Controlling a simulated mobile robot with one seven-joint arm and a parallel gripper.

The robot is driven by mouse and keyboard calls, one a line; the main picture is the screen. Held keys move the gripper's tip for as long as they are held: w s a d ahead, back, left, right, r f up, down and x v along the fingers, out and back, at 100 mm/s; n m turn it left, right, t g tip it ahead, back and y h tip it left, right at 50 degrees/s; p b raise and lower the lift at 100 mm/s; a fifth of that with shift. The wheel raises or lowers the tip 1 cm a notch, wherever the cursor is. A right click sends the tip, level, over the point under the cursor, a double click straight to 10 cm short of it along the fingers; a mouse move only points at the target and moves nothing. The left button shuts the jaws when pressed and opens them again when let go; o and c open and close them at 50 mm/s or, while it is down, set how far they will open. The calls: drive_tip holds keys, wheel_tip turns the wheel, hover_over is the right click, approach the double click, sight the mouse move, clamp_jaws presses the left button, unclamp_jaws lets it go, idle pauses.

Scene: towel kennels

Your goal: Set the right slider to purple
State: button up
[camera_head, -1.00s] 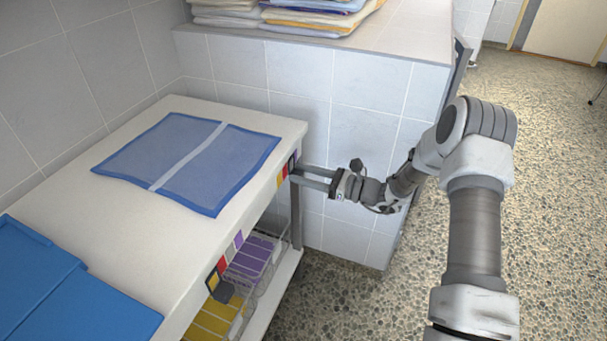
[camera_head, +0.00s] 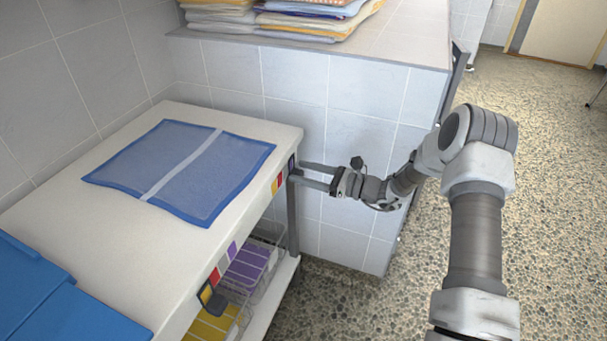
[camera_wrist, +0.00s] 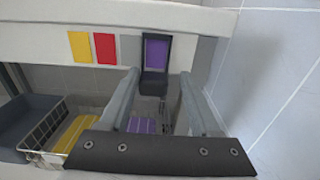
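The right slider (camera_wrist: 154,85) is a dark piece with a window showing purple, on the table's front edge. The colour strip beside it shows yellow (camera_wrist: 80,46), red (camera_wrist: 105,48) and grey patches, with another grey area to the slider's right. In the head view the slider (camera_head: 291,164) is small at the table's far corner. My gripper (camera_wrist: 159,78) is open, one finger on each side of the slider's lower part, with visible gaps. In the head view my gripper (camera_head: 301,174) points left at that corner. The left slider (camera_head: 217,302) sits by its strip's yellow end.
A blue-edged mesh cloth (camera_head: 185,170) and a blue folded item (camera_head: 60,300) lie on the white table (camera_head: 150,118). Wire baskets with purple (camera_head: 249,266) and yellow (camera_head: 210,325) cloths stand below. A tiled block (camera_head: 345,95) with folded towels (camera_head: 310,20) stands close behind my gripper.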

drive_tip(key=shift+o, duration=0.6)
drive_tip(key=p+v, duration=0.3)
drive_tip(key=v, duration=1.4)
drive_tip(key=shift+d, duration=0.15)
drive_tip(key=shift+s+r, duration=0.1)
drive_tip(key=shift+s, duration=0.05)
